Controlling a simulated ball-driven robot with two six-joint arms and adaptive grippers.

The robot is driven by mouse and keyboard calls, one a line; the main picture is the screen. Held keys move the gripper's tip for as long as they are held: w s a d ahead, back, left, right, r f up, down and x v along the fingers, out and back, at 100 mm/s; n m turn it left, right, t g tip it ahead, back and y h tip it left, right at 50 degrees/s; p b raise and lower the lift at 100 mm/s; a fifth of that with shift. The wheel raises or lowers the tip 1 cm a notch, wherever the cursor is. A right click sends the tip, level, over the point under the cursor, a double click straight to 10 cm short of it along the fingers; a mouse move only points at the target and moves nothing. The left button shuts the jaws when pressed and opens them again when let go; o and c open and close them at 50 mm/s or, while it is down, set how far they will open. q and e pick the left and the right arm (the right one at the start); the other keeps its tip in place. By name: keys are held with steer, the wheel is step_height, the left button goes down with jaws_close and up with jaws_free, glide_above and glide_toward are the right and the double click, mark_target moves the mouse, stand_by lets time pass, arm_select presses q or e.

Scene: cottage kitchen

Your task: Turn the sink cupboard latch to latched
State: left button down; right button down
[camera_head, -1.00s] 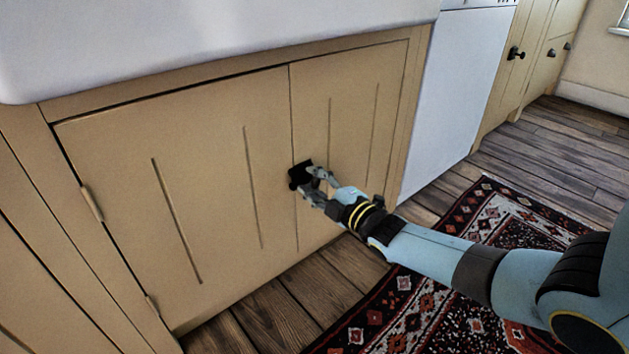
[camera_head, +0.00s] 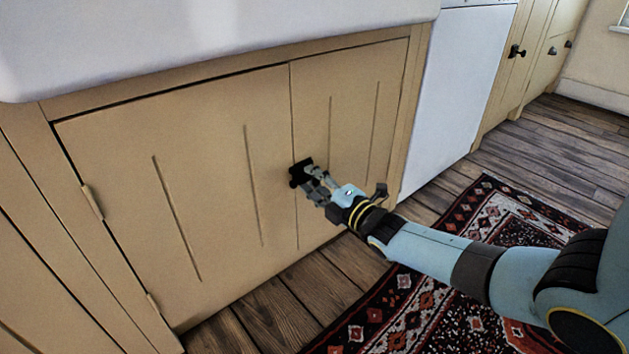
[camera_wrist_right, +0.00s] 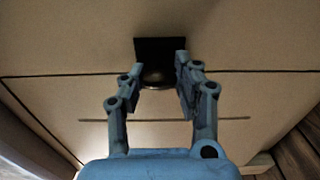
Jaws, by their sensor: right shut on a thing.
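The sink cupboard latch (camera_head: 297,175) is a small black fitting at the seam between the two cream cupboard doors. In the right wrist view, its dark square plate (camera_wrist_right: 153,47) and rounded knob show between my fingers. My right gripper (camera_head: 311,178) is at the latch, shut on it, with one finger on each side of the knob in the right wrist view (camera_wrist_right: 157,74). The fingers partly hide the latch, so I cannot read its turn position clearly. My left gripper is out of view.
The left cupboard door (camera_head: 200,150) and right door (camera_head: 355,110) lie flush under the white sink (camera_head: 200,40). A white appliance (camera_head: 455,90) stands to the right. A patterned rug (camera_head: 440,310) covers part of the wooden floor.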

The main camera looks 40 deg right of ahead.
steer(key=c, duration=0.9)
jaws_free()
steer(key=shift+s, duration=0.1)
steer(key=s, duration=1.1)
steer(key=shift+s+d, duration=0.4)
steer(key=shift+d, duration=0.05)
steer(key=shift+f, duration=0.1)
